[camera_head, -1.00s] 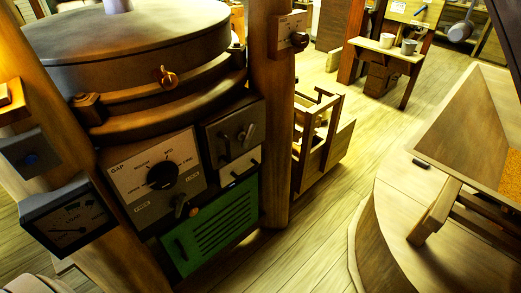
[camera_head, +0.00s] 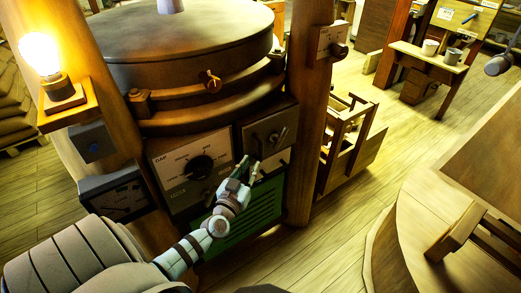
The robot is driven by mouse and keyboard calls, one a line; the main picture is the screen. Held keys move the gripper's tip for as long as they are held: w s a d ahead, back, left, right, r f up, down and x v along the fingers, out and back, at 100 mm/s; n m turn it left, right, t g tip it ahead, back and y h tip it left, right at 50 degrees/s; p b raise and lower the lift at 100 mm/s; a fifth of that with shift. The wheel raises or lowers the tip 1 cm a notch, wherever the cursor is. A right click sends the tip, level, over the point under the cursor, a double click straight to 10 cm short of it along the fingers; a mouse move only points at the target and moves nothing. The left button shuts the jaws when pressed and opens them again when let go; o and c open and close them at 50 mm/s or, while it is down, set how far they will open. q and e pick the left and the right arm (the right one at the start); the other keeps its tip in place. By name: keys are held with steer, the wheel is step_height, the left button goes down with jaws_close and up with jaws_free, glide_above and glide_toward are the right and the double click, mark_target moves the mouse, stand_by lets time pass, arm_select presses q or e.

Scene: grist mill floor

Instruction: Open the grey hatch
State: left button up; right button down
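The grey hatch (camera_head: 258,131) is a dark grey square panel on the front of the millstone housing, with a metal handle (camera_head: 279,137) on its right half. It looks shut, flush with the panels around it. My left gripper (camera_head: 249,166) is in front of the panels, just below the hatch. Its two fingers point up and look spread, with nothing between them. I cannot tell whether a fingertip touches the hatch's lower edge. The gripper partly hides the pale strip below the hatch and the green louvred panel (camera_head: 263,211). My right gripper is not in view.
A pale GAP dial panel (camera_head: 178,163) is left of the hatch. A wooden post (camera_head: 307,120) stands close on its right. A lit bulb (camera_head: 40,56) and a gauge (camera_head: 117,197) are at left. Open floor lies right of the post, before a round wooden platform (camera_head: 410,250).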

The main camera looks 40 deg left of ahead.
mark_target(260, 151)
arm_select(q)
steer(key=b+x, duration=0.2)
steer(key=x, duration=0.7)
steer(key=shift+w+f+b, duration=0.15)
steer(key=shift+b, duration=0.2)
jaws_close()
